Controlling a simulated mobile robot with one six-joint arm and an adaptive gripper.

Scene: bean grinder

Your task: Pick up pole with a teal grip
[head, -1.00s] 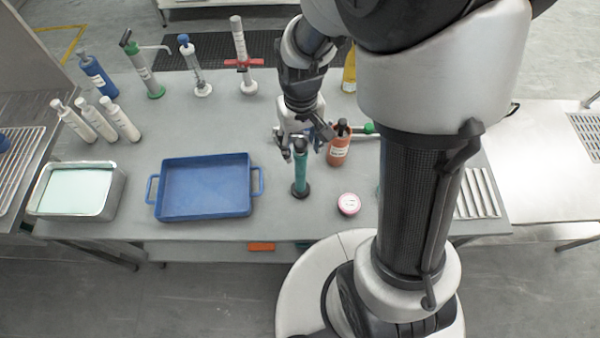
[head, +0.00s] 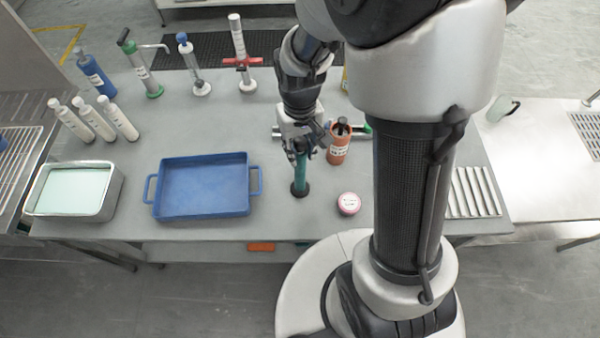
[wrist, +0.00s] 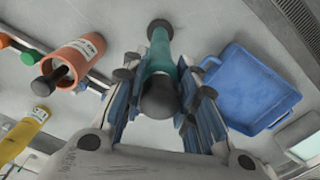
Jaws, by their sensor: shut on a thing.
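The pole with a teal grip (head: 300,176) stands upright on the grey table, its dark round foot on the surface. In the wrist view its teal shaft (wrist: 160,61) runs between the fingers, with its dark round top end nearest the camera. My gripper (head: 302,148) has come down over the upper part of the pole. In the wrist view my gripper (wrist: 163,100) has a finger on each side of the pole and is shut on it. The pole's top is hidden by the gripper in the head view.
A blue tray (head: 203,208) lies to the left. An orange bottle (head: 338,150) stands close on the right, with a pink-lidded round tub (head: 348,204) in front of it. A metal pan (head: 110,205), white bottles (head: 103,118) and tall dispensers are farther left and back.

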